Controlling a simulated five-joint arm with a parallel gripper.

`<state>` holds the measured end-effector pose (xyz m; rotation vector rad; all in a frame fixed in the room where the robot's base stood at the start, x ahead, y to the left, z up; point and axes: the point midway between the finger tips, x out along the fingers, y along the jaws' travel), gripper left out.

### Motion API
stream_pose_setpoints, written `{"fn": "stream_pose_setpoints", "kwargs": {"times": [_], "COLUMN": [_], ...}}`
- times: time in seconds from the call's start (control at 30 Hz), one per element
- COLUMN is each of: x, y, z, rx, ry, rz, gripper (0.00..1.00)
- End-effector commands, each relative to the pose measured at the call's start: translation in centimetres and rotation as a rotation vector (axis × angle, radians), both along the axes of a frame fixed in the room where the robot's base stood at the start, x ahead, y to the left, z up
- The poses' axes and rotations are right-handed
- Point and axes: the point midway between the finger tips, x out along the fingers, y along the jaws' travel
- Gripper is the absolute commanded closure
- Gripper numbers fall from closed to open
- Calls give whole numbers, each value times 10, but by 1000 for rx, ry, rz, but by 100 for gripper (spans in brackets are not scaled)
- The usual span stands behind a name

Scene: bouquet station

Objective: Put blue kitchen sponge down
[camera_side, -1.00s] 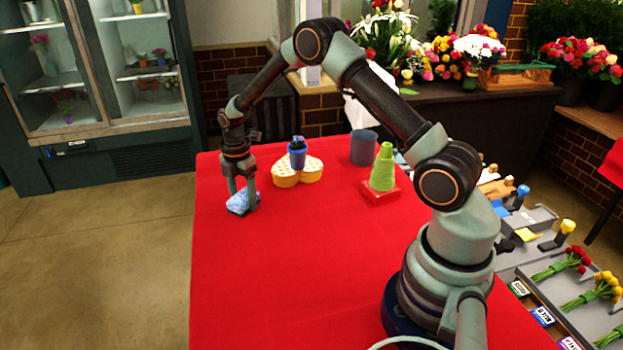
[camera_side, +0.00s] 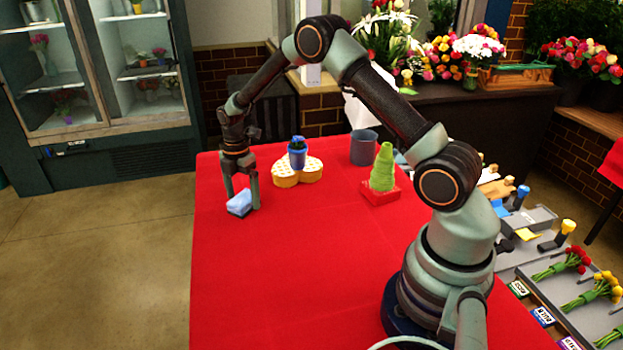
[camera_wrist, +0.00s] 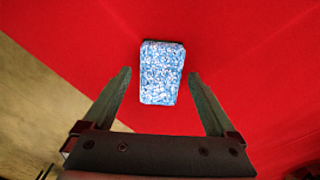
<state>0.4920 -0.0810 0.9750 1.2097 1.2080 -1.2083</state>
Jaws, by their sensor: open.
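The blue kitchen sponge (camera_side: 239,203) rests on the red tablecloth near the table's left edge in the side view. In the wrist view the sponge (camera_wrist: 161,73) is a speckled blue and white block, lying between and a little beyond my fingertips. My gripper (camera_side: 242,193) points down just over the sponge. In the wrist view my gripper (camera_wrist: 159,75) is open, with red cloth showing between each finger and the sponge.
A yellow-and-white heart-shaped box (camera_side: 298,172) stands behind the sponge with a small blue pot (camera_side: 297,155) on it. A grey-blue cup (camera_side: 364,148) and a green cone on a red base (camera_side: 382,172) stand further right. The front tablecloth (camera_side: 290,270) is clear.

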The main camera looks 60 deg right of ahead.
Motion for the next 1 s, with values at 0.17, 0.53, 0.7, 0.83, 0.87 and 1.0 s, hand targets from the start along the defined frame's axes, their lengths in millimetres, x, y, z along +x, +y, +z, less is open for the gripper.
{"fn": "stream_pose_setpoints", "kwargs": {"times": [0.17, 0.53, 0.7, 0.83, 0.87, 1.0], "x": [1, 0, -1, -8, -11, -34], "y": [0, 0, 1, 7, 9, 23], "z": [35, 100, 112, 133, 140, 178], "rx": [-1, 0, -1, -4, -4, 4], "ry": [-5, -3, -4, -33, -44, -113], "rz": [0, 0, -9, -89, -122, -331], "gripper": [9, 9, 9, 9, 9, 9]}}
